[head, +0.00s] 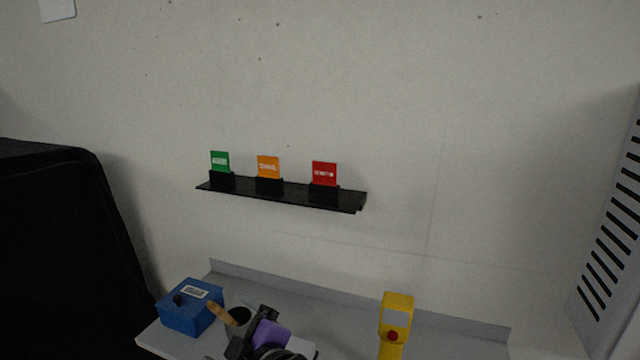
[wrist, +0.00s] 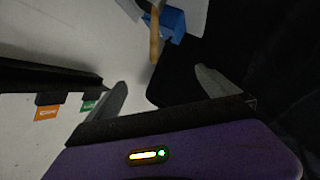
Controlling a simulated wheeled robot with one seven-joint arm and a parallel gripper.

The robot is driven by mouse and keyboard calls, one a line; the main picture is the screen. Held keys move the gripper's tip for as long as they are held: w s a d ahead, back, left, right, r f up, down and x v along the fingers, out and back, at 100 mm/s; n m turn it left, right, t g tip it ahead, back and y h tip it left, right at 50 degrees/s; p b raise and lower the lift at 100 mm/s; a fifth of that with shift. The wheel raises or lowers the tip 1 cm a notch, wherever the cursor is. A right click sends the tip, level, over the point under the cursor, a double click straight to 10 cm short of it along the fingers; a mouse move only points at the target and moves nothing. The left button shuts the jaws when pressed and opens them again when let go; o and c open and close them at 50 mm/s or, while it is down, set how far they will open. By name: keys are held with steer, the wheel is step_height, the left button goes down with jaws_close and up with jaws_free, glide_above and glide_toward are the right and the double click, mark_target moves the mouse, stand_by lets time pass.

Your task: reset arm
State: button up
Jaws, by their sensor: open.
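My gripper (wrist: 160,90) is open in the wrist view, with two grey fingers spread wide and nothing between them. Behind them are pale wall and a black shape. In the head view my arm's purple and black end is low in the picture, in front of the grey table (head: 350,310). Its fingers cannot be made out clearly there.
A blue box (head: 190,314) stands at the table's left, and a yellow device (head: 396,318) with a red button stands right of my arm. A black wall shelf (head: 295,195) holds green (head: 220,161), orange (head: 268,166) and red (head: 324,173) cards. A black covered shape (head: 60,250) is at left.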

steer(key=s+d+f+m+t+h+b, duration=0.1)
steer(key=s+d+f+m+t+h, duration=0.25)
steer(key=s+d+m, duration=0.6)
steer(key=s+d+f+m+t+h, duration=0.25)
steer(key=s+d+m+t, duration=0.35)
steer(key=s+d, duration=0.65)
steer(key=s+d+f+g+h, duration=0.1)
steer(key=s+d+f+g, duration=0.1)
steer(key=s+d, duration=0.5)
steer(key=s+d+f+m+g+h+b, duration=0.1)
steer(key=s+d, duration=0.5)
steer(key=s, duration=0.7)
steer(key=shift+d+f+g+h, duration=0.35)
steer(key=shift+f+g+h, duration=0.45)
steer(key=shift+g, duration=0.45)
steer(key=shift+s, duration=0.1)
